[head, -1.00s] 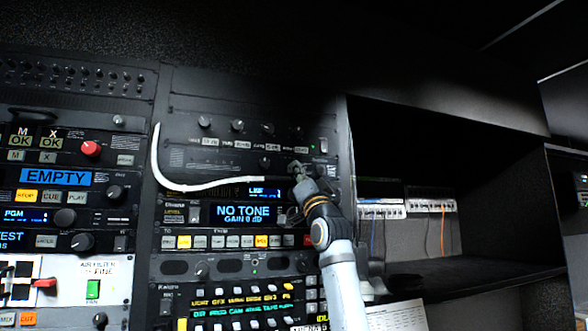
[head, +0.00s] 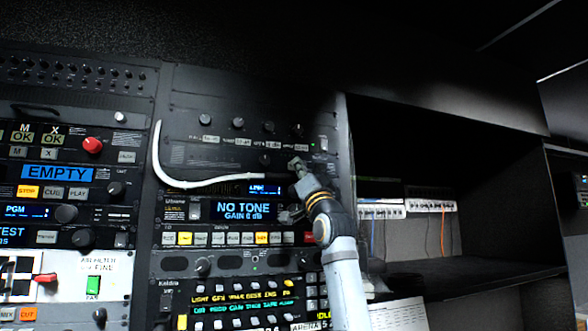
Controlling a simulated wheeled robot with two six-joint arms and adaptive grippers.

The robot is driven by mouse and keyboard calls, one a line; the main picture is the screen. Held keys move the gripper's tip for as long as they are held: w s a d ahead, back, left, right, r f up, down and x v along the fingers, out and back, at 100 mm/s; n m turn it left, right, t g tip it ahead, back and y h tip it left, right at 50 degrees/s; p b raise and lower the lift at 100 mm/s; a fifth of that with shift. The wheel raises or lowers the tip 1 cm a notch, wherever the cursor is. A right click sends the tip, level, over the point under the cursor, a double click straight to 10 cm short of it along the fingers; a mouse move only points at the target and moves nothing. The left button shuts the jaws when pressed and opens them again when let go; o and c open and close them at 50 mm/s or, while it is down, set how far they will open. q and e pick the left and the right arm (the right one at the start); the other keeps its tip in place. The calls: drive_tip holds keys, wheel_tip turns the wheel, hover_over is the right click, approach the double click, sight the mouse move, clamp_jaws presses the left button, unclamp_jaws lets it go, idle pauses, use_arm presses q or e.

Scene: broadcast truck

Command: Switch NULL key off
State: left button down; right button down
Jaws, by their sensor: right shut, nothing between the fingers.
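My right gripper (head: 297,166) is shut and empty. It is in front of the lower right part of the dark upper rack unit (head: 217,115), which carries knobs and a row of small pale keys (head: 243,141). It covers part of the panel behind it, and I cannot tell whether it touches the panel. Below it, the unit with the "NO TONE GAIN 0 dB" display (head: 243,210) has a row of keys (head: 218,238), some lit yellow and one red. I cannot read a NULL label on any key. My left gripper is not in view.
A white curved cable (head: 163,172) runs across the rack to near my right gripper. The left rack has an "EMPTY" display (head: 56,173) and a red knob (head: 92,145). An open shelf bay (head: 440,268) is to the right, with a paper sheet (head: 397,315) below.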

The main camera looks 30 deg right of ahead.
drive_tip(key=s+b, duration=0.2)
drive_tip(key=s+a+b, duration=0.1)
drive_tip(key=s, duration=0.1)
drive_tip(key=shift+s+a+b, duration=0.1)
drive_tip(key=shift+s+b, duration=0.25)
drive_tip(key=shift+s, duration=0.05)
